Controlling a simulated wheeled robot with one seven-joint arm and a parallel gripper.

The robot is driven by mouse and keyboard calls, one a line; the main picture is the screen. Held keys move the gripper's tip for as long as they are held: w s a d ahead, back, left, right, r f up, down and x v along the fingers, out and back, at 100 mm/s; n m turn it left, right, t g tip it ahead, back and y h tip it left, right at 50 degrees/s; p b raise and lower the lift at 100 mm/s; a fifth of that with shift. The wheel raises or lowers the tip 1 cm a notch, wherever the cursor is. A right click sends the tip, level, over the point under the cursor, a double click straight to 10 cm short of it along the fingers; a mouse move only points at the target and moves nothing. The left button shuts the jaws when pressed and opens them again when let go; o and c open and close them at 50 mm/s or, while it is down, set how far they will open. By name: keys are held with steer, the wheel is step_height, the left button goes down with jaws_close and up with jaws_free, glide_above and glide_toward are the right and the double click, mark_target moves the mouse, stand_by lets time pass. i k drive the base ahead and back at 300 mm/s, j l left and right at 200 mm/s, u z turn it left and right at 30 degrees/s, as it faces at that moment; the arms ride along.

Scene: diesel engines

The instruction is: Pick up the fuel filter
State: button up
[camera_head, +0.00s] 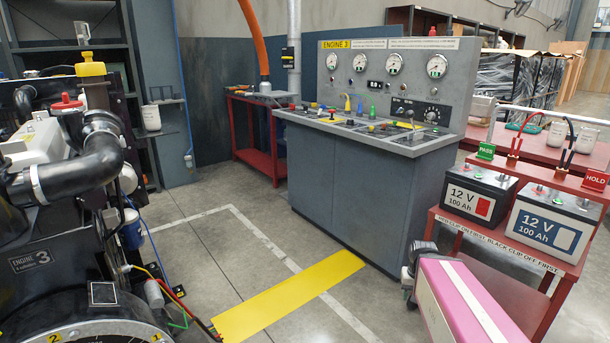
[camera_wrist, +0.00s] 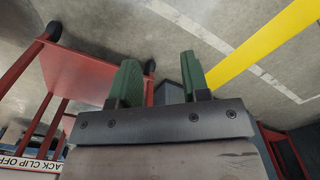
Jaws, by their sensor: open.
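No part is clearly labelled as the fuel filter. A blue canister (camera_head: 131,229) sits on the side of the engine at the left of the head view, partly behind hoses. A white canister (camera_head: 151,117) stands by the wall shelf behind the engine. Two more white canisters (camera_head: 557,135) stand on the red bench at the right. I cannot tell which one is the fuel filter. In the wrist view my gripper (camera_wrist: 161,82) has its two green fingers apart, with nothing between them. It points toward the floor, away from any canister.
The engine (camera_head: 60,240) fills the left side. A grey control console (camera_head: 340,190) stands in the middle. A red battery cart (camera_head: 495,245) is at the right, with its two batteries. A yellow floor strip (camera_head: 290,295) crosses open concrete between engine and console.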

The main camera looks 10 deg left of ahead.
mark_target(151, 113)
steer(key=i+j+u, duration=0.1)
steer(key=i+u, duration=0.2)
steer(key=u, duration=0.15)
steer(key=i+u, duration=0.3)
steer(key=u, duration=0.15)
steer(key=i+l+u, duration=0.15)
steer(key=u, duration=0.3)
steer(key=i+l+u, duration=0.25)
steer(key=u, duration=0.2)
steer(key=i+l+u, duration=0.35)
steer(key=i+l+z, duration=0.15)
steer(key=i, duration=0.25)
steer(key=i+l+z, duration=0.1)
steer(key=i+l, duration=0.15)
steer(key=i, duration=0.2)
